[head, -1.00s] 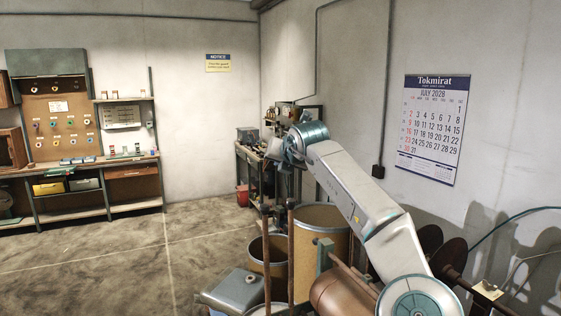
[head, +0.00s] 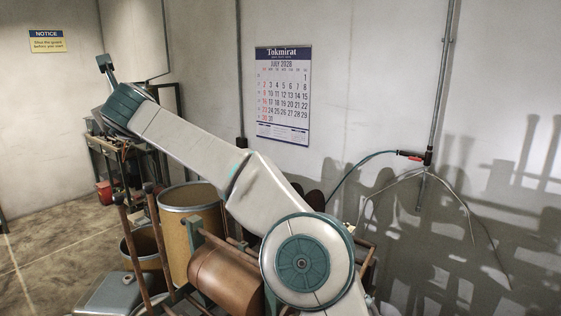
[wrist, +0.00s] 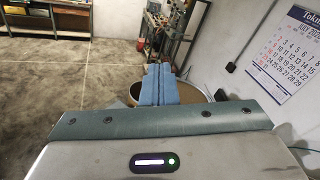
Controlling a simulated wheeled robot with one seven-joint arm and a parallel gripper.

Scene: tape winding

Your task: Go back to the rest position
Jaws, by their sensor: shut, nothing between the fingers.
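My gripper (wrist: 159,85) shows in the wrist view as two blue fingers pressed together, with nothing between them. In the head view my arm reaches up and to the left, and the gripper end (head: 105,65) is near the top left, small and partly hidden by the wrist. The fingers point over a round drum (wrist: 122,95) in the wrist view and are not seen touching it.
Tan drums (head: 192,196) stand below my arm, beside a brown roller (head: 230,275) on a frame with upright posts. A cluttered bench (head: 125,150) is behind them. A calendar (head: 283,95) hangs on the wall. Open floor (head: 60,235) lies at left.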

